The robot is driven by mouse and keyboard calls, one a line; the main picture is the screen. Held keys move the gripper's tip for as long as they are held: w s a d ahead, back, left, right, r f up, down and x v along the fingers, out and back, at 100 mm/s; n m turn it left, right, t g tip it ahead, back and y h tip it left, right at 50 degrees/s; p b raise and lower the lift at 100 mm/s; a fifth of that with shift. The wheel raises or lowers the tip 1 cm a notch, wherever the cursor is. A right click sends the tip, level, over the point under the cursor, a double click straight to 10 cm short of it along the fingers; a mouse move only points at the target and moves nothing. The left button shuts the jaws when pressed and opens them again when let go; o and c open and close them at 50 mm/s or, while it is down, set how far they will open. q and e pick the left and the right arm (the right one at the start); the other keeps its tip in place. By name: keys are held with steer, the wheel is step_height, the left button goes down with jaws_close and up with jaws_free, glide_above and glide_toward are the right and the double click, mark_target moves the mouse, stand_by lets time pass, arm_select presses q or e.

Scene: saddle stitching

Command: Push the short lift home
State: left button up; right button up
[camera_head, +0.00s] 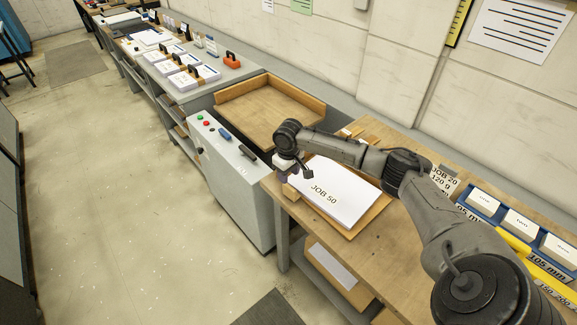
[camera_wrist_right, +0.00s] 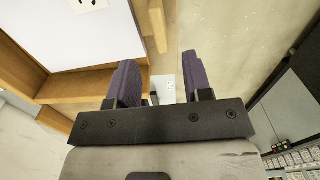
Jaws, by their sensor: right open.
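A white paper stack (camera_head: 338,193) marked JOB 50 lies on the wooden bench, in a shallow wooden tray (camera_head: 372,215). In the right wrist view the white stack (camera_wrist_right: 65,30) fills the upper left, with the tray's wooden edge (camera_wrist_right: 75,87) below it. My right gripper (camera_head: 288,172) is at the stack's left end, near the bench's front left corner. In the wrist view its purple fingers (camera_wrist_right: 160,75) stand apart with nothing between them, beside the stack. I cannot tell whether a finger touches the paper. My left gripper is out of view.
A grey cabinet (camera_head: 232,175) with buttons stands left of the bench, beside a wooden-rimmed table (camera_head: 262,112). Blue card boxes (camera_head: 483,203) and a yellow bar (camera_head: 530,258) lie at the bench's right. My right arm crosses above the stack's back edge.

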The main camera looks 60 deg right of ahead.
mark_target(288, 186)
step_height(288, 186, down, 10)
steer(key=shift+r+b, duration=0.25)
steer(key=shift+b, duration=0.1)
steer(key=shift+c, duration=0.4)
jaws_close()
stand_by(0.4)
